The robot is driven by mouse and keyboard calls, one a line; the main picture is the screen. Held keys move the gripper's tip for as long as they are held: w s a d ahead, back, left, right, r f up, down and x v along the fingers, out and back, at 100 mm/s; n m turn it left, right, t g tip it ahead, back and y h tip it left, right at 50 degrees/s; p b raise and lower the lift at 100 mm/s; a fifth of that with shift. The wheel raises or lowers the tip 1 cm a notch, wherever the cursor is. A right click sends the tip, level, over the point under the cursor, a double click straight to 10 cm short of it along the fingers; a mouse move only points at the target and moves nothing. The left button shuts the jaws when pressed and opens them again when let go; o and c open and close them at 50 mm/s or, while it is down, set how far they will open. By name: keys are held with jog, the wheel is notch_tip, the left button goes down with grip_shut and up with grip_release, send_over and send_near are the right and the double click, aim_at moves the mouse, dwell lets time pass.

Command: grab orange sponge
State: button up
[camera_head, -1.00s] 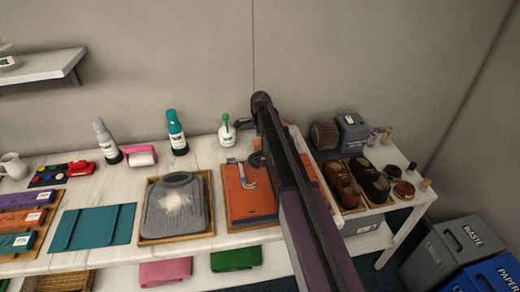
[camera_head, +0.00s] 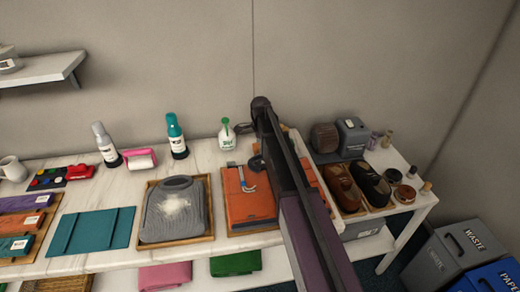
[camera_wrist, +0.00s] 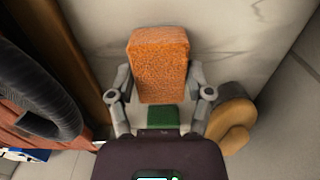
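The orange sponge (camera_wrist: 158,60) shows in the wrist view as a rough, porous block, just ahead of my gripper. My gripper (camera_wrist: 160,88) is open, with one grey finger on each side of the sponge's lower part. The fingertips are close to its sides; narrow gaps seem to show, and I cannot tell whether either touches. In the head view my arm covers the sponge and the gripper.
In the wrist view a green block (camera_wrist: 162,116) lies between the fingers, a tan rounded object (camera_wrist: 232,118) sits by the right finger, and a dark ribbed object (camera_wrist: 40,92) is at left.

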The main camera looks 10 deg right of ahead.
jog(key=shift+r, duration=0.15)
dwell(0.4)
notch_tip(320, 180, up, 10)
jog(key=p, duration=1)
jog(key=shift+f, duration=0.2)
